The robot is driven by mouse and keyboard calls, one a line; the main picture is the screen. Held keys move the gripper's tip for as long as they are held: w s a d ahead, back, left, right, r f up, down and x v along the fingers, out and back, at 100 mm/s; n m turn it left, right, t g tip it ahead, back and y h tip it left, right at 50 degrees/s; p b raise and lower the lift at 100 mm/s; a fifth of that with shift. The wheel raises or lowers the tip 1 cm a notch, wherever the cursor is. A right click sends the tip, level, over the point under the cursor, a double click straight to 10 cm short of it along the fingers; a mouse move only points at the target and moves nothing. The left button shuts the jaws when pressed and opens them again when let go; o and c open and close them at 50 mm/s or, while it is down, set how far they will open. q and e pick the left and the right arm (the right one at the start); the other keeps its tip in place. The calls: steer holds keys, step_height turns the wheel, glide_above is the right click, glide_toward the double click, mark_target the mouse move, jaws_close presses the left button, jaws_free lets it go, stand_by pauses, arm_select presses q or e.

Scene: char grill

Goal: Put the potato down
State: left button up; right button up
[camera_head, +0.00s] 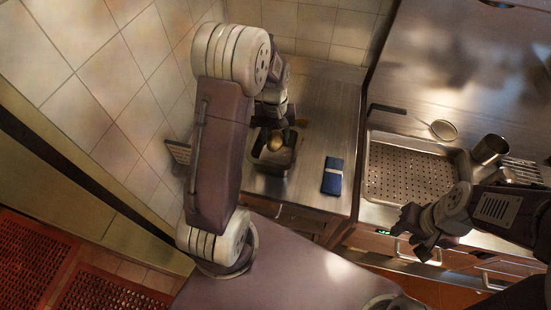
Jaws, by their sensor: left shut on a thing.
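The potato (275,142) is a small tan, roundish thing. It shows just below my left gripper (273,127), over or inside a small metal pan (272,169) on the steel counter at the middle. My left gripper is shut on the potato; its fingertips are small and partly dark here. I cannot tell whether the potato touches the pan's floor. My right gripper (416,236) hangs in front of the right counter's edge, away from the potato. Its fingers look spread and nothing shows between them.
A blue box (332,176) lies on the counter right of the pan. A perforated steel tray (401,174) is set in the right counter, with a strainer (443,130) and a metal cup (489,149) behind it. A tiled wall (110,90) borders the left. Bare steel lies around the blue box.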

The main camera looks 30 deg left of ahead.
arm_select(q)
glide_above(275, 158)
step_height(275, 158, down, 6)
steer(key=shift+s+r, duration=0.15)
steer(key=shift+r, duration=0.05)
step_height(275, 158, down, 3)
steer(key=shift+f+p, duration=0.2)
steer(key=shift+p, duration=0.2)
steer(key=shift+f, duration=0.15)
steer(key=o, duration=1.5)
